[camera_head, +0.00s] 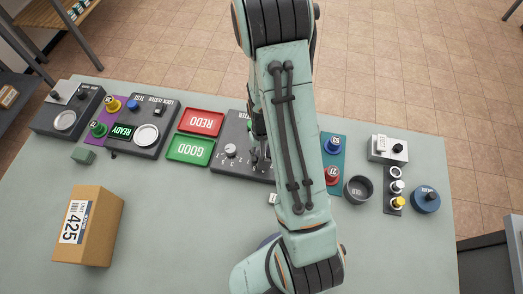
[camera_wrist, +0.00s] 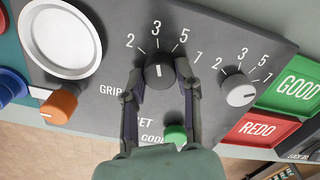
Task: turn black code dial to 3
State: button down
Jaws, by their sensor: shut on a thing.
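In the wrist view the black code dial (camera_wrist: 160,70) stands on a dark grey panel (camera_wrist: 95,112) with white numbers in an arc around its top. Its short white mark runs nearly up and down, roughly in line with the 3. My gripper (camera_wrist: 160,82) is shut on the dial, one finger at each side. In the head view my gripper (camera_head: 260,158) is over the panel (camera_head: 236,128), and my arm hides most of that area, with the dial not clearly visible.
A grey-white dial (camera_wrist: 238,89) with its own numbers sits to the right, and a green knob (camera_wrist: 175,134) below. An orange knob (camera_wrist: 60,105) and a round silver plate (camera_wrist: 62,38) lie left. GOOD (camera_head: 190,150) and REDO (camera_head: 201,122) trays adjoin the panel. A cardboard box (camera_head: 88,227) stands front left.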

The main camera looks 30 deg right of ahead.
jog(key=shift+m, duration=0.3)
jog(key=c, duration=0.8)
grip_release()
notch_tip(320, 180, up, 12)
dwell(0.3)
